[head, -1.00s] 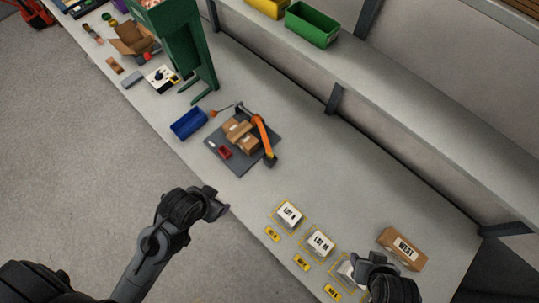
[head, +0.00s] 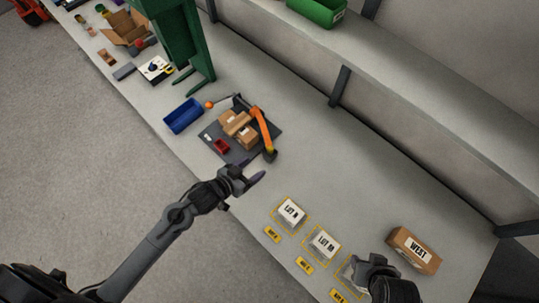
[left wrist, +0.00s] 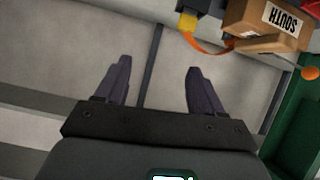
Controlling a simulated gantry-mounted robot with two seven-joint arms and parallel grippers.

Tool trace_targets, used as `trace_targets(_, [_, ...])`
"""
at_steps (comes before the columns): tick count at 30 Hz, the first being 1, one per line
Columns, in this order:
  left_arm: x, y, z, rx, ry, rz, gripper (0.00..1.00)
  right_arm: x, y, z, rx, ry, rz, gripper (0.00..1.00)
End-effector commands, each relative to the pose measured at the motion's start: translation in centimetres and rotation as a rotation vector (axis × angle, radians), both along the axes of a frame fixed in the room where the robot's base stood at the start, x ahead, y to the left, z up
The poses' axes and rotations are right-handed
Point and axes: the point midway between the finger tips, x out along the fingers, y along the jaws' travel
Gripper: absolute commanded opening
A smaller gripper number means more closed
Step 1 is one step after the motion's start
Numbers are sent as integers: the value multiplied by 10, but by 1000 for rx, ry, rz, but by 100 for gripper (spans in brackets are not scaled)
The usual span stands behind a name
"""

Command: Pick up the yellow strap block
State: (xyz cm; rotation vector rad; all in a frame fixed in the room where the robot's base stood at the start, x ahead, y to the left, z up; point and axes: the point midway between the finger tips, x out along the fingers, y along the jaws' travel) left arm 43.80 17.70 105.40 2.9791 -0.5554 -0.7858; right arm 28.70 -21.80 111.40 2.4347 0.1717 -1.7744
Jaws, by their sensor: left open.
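In the left wrist view a yellow block (left wrist: 188,23) shows at the top, at the end of an orange strap (left wrist: 208,46) beside a carton. In the head view the orange strap (head: 262,125) runs along the right of the grey mat to a dark end; I cannot clearly make out the yellow block there. My left gripper (head: 245,190) is over the bench front, just below the mat. Its fingers are apart and empty in the left wrist view (left wrist: 158,78). My right gripper (head: 372,268) is at lower right, over a lot tray; its fingers are not clear.
Cartons (head: 238,128) and a red piece (head: 221,146) lie on the grey mat (head: 244,155). A blue bin (head: 184,116) and green press (head: 178,45) stand to the left. Labelled lot trays (head: 291,214) and a WEST carton (head: 413,250) sit at lower right. Bench between is clear.

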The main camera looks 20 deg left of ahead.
Motion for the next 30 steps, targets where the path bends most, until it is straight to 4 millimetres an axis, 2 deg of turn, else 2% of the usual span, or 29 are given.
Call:
trace_targets(1, [11, 6, -32, 9, -23, -21, 68, 0, 0, -29, 1, 3, -1, 43])
trace_targets(3, [21, 13, -50, 30, -34, -38, 68, -1, 0, -43, 2, 4, -1, 43])
trace_targets(5, [30, 20, -59, 51, -38, -43, 68, 0, 1, -52, 3, 4, -2, 43])
trace_targets(11, [52, 26, -59, 74, -76, -46, 68, 0, 1, -64, 4, 1, -2, 43])
trace_targets(21, [90, 12, -73, 75, -84, -44, 68, 0, 0, -63, 1, -3, 0, 43])
trace_targets(30, [104, 5, -80, 74, -81, -45, 68, 0, -1, -62, -7, -2, 5, 43])
